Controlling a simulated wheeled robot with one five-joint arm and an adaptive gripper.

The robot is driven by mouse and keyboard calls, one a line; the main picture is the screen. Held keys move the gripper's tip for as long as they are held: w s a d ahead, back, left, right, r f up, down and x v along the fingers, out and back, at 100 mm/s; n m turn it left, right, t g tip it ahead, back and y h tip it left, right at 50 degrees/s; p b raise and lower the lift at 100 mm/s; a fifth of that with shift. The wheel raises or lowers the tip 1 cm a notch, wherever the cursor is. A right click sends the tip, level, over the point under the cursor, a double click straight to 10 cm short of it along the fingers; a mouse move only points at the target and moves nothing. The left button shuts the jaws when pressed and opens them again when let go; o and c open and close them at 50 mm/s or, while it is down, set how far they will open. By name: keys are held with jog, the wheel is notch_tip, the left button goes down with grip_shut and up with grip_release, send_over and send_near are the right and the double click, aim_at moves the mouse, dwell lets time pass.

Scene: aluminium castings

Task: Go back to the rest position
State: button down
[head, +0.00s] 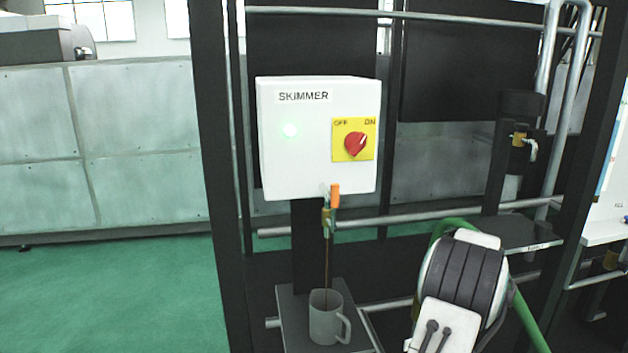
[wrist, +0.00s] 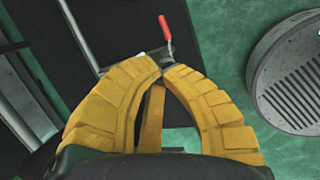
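My gripper (wrist: 163,68) shows in the wrist view with its two yellow ribbed fingers drawn together at the tips. No held object is visible between them. A red-handled lever (wrist: 165,30) lies just past the tips; whether they touch its base is unclear. The head view shows part of my arm at the lower right, but not my gripper. The white SKIMMER box (head: 300,155) has a lit green lamp and a red knob (head: 355,144) turned toward ON. An orange-handled tap (head: 335,196) sits below it. A thin brown stream runs down to a grey mug (head: 326,318).
The mug stands on a small dark shelf (head: 291,310) on a black frame with grey pipes (head: 430,217). A round slotted grey thing (wrist: 285,75) lies right in the wrist view. Green floor (head: 110,290) is clear at left.

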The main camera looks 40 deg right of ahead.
jog(key=w+a+r+m+t+p, duration=0.1)
jog(key=w+a+r+p, duration=0.2)
jog(key=w+a+r, duration=0.4)
jog(key=w+a+r+m+y+p, duration=0.15)
jog(key=w+a+r, duration=0.3)
jog(key=a, duration=0.45)
jog(key=w+a+r+m+t+p, duration=0.1)
jog(key=w+a+r+m+p, duration=0.15)
jog(key=w+a+r, duration=0.4)
jog(key=s+a+r+m+p, duration=0.1)
jog(key=a+r+p, duration=0.2)
jog(key=a, duration=0.5)
jog(key=s+a+r+p, duration=0.15)
jog(key=a+r, duration=0.25)
jog(key=a, duration=0.5)
jog(key=s+a+r+m+y+p, duration=0.2)
jog(key=s+a+r+m+p, duration=0.1)
jog(key=s+a, duration=0.6)
jog(key=a+m+p, duration=0.1)
jog(key=a+p, duration=0.1)
jog(key=a, duration=0.1)
jog(key=shift+a+r+t+p, duration=0.15)
jog(key=shift+a+t+p, duration=0.15)
jog(key=shift+a+p, duration=0.1)
jog(key=shift+y, duration=0.25)
